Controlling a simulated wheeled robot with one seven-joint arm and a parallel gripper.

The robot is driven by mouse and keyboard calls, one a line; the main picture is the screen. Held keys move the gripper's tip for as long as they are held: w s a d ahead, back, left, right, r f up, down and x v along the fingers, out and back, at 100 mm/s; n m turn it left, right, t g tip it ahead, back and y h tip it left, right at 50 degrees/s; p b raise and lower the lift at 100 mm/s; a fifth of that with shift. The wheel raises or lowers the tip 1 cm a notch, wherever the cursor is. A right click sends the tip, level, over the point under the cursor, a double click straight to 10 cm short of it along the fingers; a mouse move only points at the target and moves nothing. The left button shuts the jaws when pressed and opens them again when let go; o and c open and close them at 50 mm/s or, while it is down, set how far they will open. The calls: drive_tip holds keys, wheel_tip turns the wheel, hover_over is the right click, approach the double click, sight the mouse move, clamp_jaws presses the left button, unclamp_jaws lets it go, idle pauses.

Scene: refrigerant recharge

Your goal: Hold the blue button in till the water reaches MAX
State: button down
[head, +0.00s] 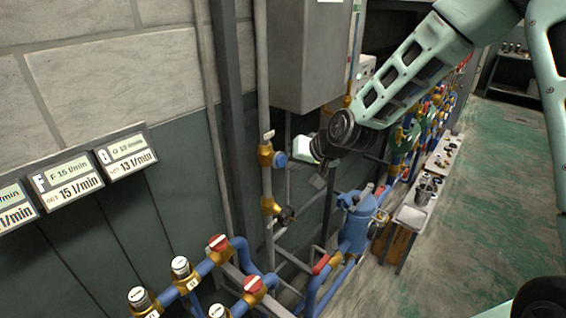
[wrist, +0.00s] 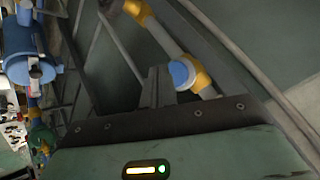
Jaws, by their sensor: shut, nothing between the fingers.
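The blue button (head: 281,159) is a round blue cap on a brass fitting on a vertical grey pipe. In the wrist view the blue button (wrist: 181,73) shows its face, just right of my fingertips. My gripper (head: 318,183) is to the right of the button in the head view, with a visible gap between them. In the wrist view my gripper (wrist: 155,76) has its dark fingers together and empty. They do not appear to touch the button. I cannot make out a water level or MAX mark in either view.
A grey box (head: 308,55) hangs above the button. A blue tank (head: 357,218) stands lower right. Blue pipes with red-capped valves (head: 218,242) fill the lower foreground. Flow-rate signs (head: 66,182) are on the left wall. Green floor (head: 480,210) is open at right.

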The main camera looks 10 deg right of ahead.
drive_tip(key=shift+w, duration=0.1)
drive_tip(key=shift+w+a, duration=0.25)
drive_tip(key=shift+w+a, duration=0.35)
drive_tip(key=shift+w, duration=0.1)
idle(2.3)
drive_tip(key=shift+s+d, duration=0.1)
drive_tip(key=shift+s+d+b, duration=0.3)
drive_tip(key=shift+s+d, duration=0.2)
drive_tip(key=shift+s, duration=0.2)
drive_tip(key=s+d, duration=0.1)
drive_tip(key=s, duration=0.1)
drive_tip(key=s+d, duration=0.2)
drive_tip(key=shift+p, duration=0.35)
idle(0.4)
